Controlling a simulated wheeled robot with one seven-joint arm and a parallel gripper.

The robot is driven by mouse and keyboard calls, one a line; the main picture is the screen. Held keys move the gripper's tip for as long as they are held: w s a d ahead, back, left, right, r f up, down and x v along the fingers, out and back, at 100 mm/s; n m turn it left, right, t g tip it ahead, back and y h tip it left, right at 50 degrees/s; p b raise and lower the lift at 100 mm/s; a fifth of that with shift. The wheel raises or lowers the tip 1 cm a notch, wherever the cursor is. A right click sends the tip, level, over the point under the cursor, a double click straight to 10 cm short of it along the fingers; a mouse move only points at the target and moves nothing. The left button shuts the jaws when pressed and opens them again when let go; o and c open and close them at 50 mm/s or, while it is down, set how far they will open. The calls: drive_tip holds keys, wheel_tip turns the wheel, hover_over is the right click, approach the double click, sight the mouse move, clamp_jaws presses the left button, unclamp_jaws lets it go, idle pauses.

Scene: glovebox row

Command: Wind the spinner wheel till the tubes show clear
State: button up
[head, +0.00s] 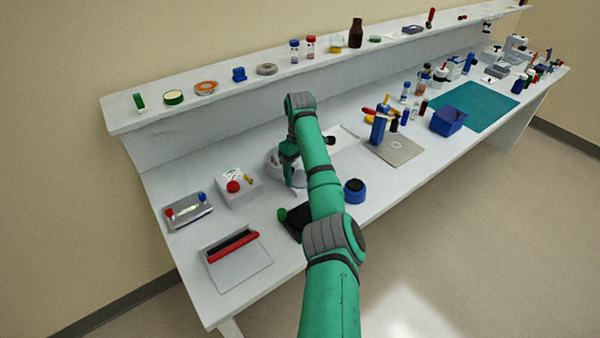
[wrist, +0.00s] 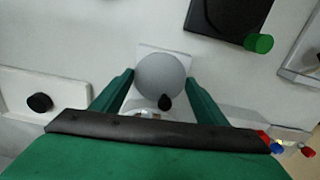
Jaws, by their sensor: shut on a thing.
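A pale grey round wheel (wrist: 158,74) sits on a small white square base (wrist: 146,50) in the wrist view. A dark knob (wrist: 165,102) shows at the wheel's near edge. My gripper (wrist: 160,68) has its two green fingers on either side of the wheel, shut on it. In the head view my gripper (head: 294,178) is low over the bench, and my arm hides most of the spinner. I cannot make out any tubes or whether they are clear.
A black box (head: 299,222) with a green knob stands in front of the spinner. A white box (head: 239,188) with a red button stands to the left. A blue round pot (head: 354,191) is to the right. A white shelf (head: 225,100) runs along the back.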

sight(300, 177)
drive_tip(key=shift+r+m, duration=0.1)
drive_tip(key=shift+m, duration=2.2)
drive_tip(key=shift+w, duration=0.1)
drive_tip(key=o, duration=1)
wheel_tip(300, 177, up, 11)
drive_tip(key=shift+f, duration=0.15)
